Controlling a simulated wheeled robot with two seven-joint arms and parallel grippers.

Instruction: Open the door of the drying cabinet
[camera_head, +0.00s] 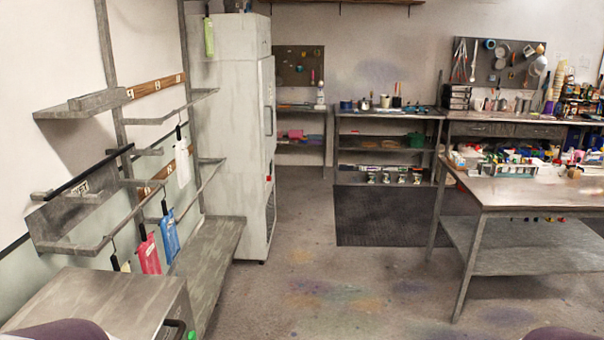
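A tall pale grey cabinet (228,140), which looks like the drying cabinet, stands against the wall left of the middle. Its door (266,110) is on the narrow face turned to the right, seen at a steep angle. The door looks shut. A handle (269,121) shows about halfway up that face. A small red spot and a dark grille (270,210) sit lower down. Neither gripper is in view. Only dark purple rounded parts, probably mine, show at the bottom left and bottom right edges, well away from the cabinet.
A low grey bench (208,260) and wall racks with hanging packets (149,254) stand left and in front of the cabinet. A low unit (100,300) fills the near left. A worktable (530,193) stands right. The stained floor (320,285) between is clear.

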